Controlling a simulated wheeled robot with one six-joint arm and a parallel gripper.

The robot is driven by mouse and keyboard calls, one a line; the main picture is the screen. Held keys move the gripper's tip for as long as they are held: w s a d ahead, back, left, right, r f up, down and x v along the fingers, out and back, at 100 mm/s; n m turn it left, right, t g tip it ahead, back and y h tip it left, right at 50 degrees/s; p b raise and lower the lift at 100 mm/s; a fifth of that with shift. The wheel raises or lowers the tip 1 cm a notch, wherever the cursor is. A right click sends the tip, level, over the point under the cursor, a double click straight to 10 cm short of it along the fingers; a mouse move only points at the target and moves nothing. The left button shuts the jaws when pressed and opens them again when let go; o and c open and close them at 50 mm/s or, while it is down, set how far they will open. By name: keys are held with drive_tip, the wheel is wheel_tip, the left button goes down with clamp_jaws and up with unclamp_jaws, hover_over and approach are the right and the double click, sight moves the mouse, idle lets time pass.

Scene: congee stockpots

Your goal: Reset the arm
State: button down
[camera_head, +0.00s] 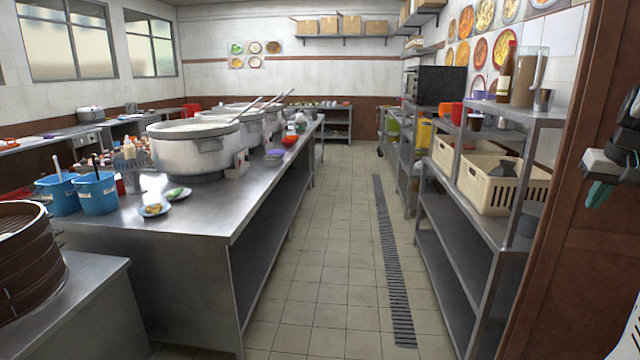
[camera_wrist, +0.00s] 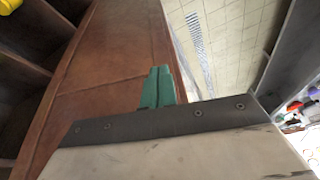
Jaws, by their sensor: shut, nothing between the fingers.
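My gripper (camera_head: 600,192) shows at the right edge of the head view, in front of the brown wooden panel. Its green fingers are together, with nothing between them. In the wrist view the green fingertips (camera_wrist: 158,88) are pressed side by side beyond the dark edge of my wrist. They are seen against the brown panel (camera_wrist: 95,85) and touch no object that I can make out. The rest of my arm is mostly outside the head view.
A steel table (camera_head: 190,225) with large stockpots (camera_head: 195,148) stands at left. A steel shelf (camera_head: 470,215) holding cream crates (camera_head: 500,188) stands at right, near the brown panel (camera_head: 560,240). The tiled aisle (camera_head: 325,240) between them is clear, with a floor drain (camera_head: 392,270).

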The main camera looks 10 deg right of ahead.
drive_tip(key=s+a+f+n, duration=0.2)
drive_tip(key=s+a, duration=0.3)
drive_tip(key=a, duration=1)
drive_tip(key=s+a+f+n+g+y, duration=0.1)
drive_tip(key=s+a, duration=0.4)
drive_tip(key=a, duration=1.1)
drive_tip(key=s+a+f+n+g+y, duration=0.1)
drive_tip(key=s+a+f+n, duration=0.2)
drive_tip(key=a, duration=1.2)
drive_tip(key=s+n, duration=0.1)
drive_tip(key=s, duration=0.2)
drive_tip(key=shift+a+f, duration=0.3)
drive_tip(key=shift+a, duration=0.05)
drive_tip(key=shift+d, duration=0.1)
